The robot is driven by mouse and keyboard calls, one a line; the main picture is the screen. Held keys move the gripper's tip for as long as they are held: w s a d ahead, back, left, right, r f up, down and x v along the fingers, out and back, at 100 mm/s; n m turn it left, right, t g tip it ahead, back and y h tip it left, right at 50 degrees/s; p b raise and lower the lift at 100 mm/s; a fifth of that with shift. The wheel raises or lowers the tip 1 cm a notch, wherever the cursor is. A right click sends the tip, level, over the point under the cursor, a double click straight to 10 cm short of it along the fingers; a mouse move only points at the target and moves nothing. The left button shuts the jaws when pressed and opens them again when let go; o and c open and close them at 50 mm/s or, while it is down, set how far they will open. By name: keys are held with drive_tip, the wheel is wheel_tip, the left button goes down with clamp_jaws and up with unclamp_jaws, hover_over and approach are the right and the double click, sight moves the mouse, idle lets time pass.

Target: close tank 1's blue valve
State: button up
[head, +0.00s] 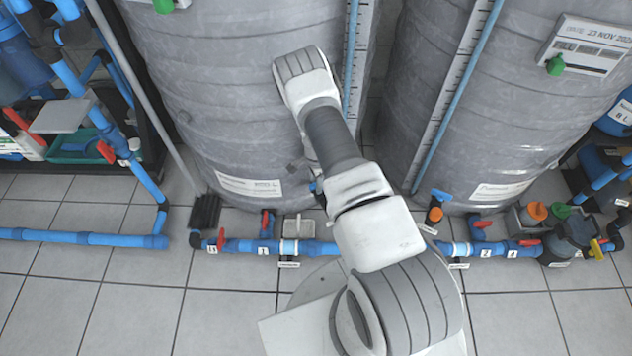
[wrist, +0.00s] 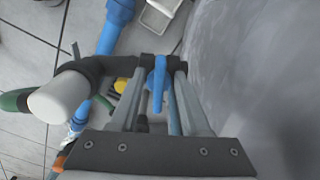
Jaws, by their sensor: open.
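In the wrist view, a blue valve handle (wrist: 159,76) lies between the two fingers of my gripper (wrist: 157,90). The fingers are open, one on each side of the handle, with gaps visible; whether they touch it near the tips I cannot tell. The dark valve body is partly hidden by the fingers. Tank 1 (head: 235,100) is the large grey tank on the left in the head view; its wall fills the right of the wrist view (wrist: 265,75). In the head view, my arm hides my gripper, and only a small blue bit shows beside the arm at the tank's foot.
A blue floor pipe (head: 240,246) with red handles runs in front of tank 1. A second grey tank (head: 520,110) stands to the right. In the wrist view, a white-ended black fitting (wrist: 62,97) is left of my fingers, close by. Tiled floor (head: 130,300) is open in front.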

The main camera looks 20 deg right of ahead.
drive_tip(key=shift+r, duration=0.1)
wheel_tip(320, 180, up, 17)
drive_tip(key=p, duration=0.6)
drive_tip(key=shift+r, duration=0.1)
